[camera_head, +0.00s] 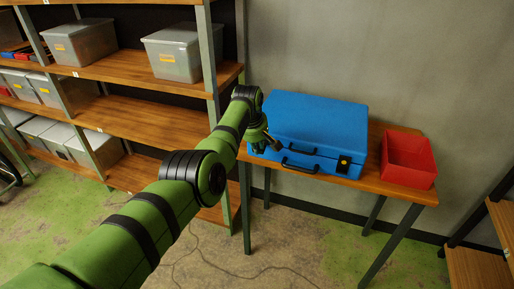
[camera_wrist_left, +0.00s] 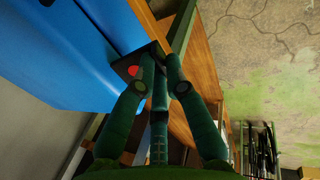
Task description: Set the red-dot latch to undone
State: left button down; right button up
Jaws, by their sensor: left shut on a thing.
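A blue case (camera_head: 318,118) lies closed on the wooden table, with a dark handle (camera_head: 300,165) on its front. The red-dot latch (camera_wrist_left: 133,71) shows in the left wrist view as a dark plate with a red dot on the case's front. My left gripper (camera_head: 270,146) is at the case's left front corner and hides this latch in the head view. In the left wrist view my left gripper (camera_wrist_left: 160,62) has its fingers close together at the latch, shut on it. Another latch (camera_head: 343,164) with a yellow mark is at the case's right front. My right gripper is not in view.
A red open bin (camera_head: 408,159) stands on the table to the right of the case. A wooden shelf (camera_head: 150,68) with grey boxes (camera_head: 178,52) is at the left, close to my left arm. The floor in front of the table is clear apart from a thin cable or crack.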

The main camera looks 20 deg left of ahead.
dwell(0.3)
pick_arm(q)
jog(key=c, duration=1.3)
grip_release()
jog(key=v, duration=1.2)
